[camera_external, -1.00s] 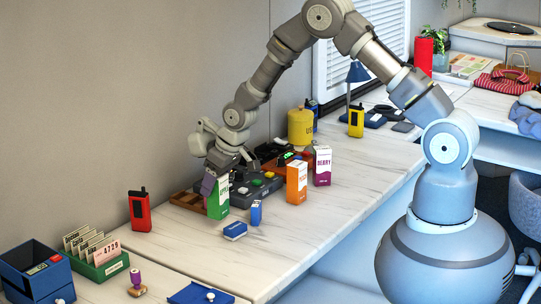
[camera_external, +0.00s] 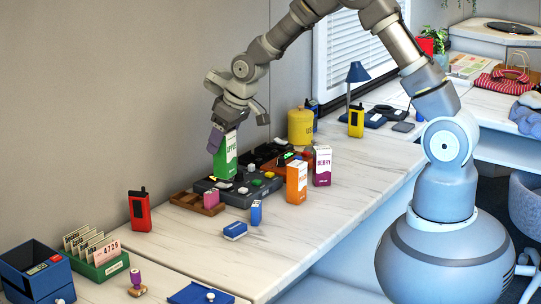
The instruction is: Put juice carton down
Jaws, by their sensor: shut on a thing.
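The green juice carton (camera_external: 226,160) is held up in my gripper (camera_external: 217,138), above the dark button panel (camera_external: 240,190) on the marble-look desk. My gripper is shut on the carton's upper left side, with a purple-grey finger visible there. The carton looks about upright, and its base is off the desk. The orange carton (camera_external: 296,183) and the purple-and-white berry carton (camera_external: 322,167) stand on the desk to the right.
A wooden tray (camera_external: 185,201) lies left of the panel. A red radio (camera_external: 139,211) is at left and a yellow canister (camera_external: 300,127) behind. The desk's front middle (camera_external: 300,235) is clear.

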